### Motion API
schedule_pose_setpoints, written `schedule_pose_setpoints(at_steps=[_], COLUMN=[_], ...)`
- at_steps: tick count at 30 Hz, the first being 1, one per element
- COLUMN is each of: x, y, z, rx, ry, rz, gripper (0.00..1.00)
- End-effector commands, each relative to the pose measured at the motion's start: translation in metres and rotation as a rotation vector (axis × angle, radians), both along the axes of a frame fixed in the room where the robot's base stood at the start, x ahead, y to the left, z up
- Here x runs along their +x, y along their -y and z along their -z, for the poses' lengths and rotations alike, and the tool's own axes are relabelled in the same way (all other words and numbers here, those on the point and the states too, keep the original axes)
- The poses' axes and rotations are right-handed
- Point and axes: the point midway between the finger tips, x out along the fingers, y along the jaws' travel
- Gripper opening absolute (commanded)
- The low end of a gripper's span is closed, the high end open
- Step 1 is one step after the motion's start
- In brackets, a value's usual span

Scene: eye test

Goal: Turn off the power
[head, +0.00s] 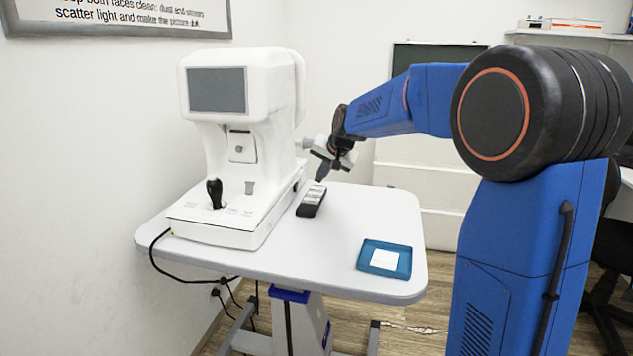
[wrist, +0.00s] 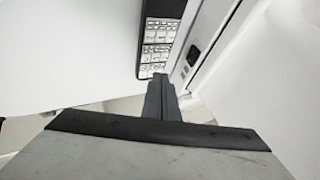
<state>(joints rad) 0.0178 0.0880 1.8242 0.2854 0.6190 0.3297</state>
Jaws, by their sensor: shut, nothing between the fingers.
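The white eye-test machine (head: 240,130) stands on the left of the table, with a dark grey screen and a black joystick (head: 215,193). In the wrist view, a grey strip on the side of a white body (wrist: 250,70), apparently the machine, carries a small dark part (wrist: 193,55) that looks like a switch; I cannot tell its position. My gripper (head: 320,175) is shut and empty, pointing down beside the machine's right side. Its fingertips show in the wrist view (wrist: 161,82), close to that strip. I cannot tell whether they touch anything.
A black remote-like device (head: 309,206) with pale keys lies on the white table (head: 335,235) right of the machine, near my fingertips. A blue tray (head: 402,270) with a white card sits at the front right. Black cables (head: 185,278) hang at the left edge.

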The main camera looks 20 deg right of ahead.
Motion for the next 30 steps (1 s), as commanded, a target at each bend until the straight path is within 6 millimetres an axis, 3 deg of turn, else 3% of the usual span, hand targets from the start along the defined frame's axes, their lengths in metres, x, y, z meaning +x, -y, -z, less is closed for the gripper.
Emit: schedule_pose_setpoints(at_steps=[6,12,30], x=[-0.020,-0.032,-0.036], y=[0.011,0.018,0.020], z=[-0.031,-0.049,-0.054], rx=[0.000,0.000,0.000], ry=[0.003,0.002,0.000], rz=[0.002,0.000,0.000], gripper=[0.00,0.00,0.00])
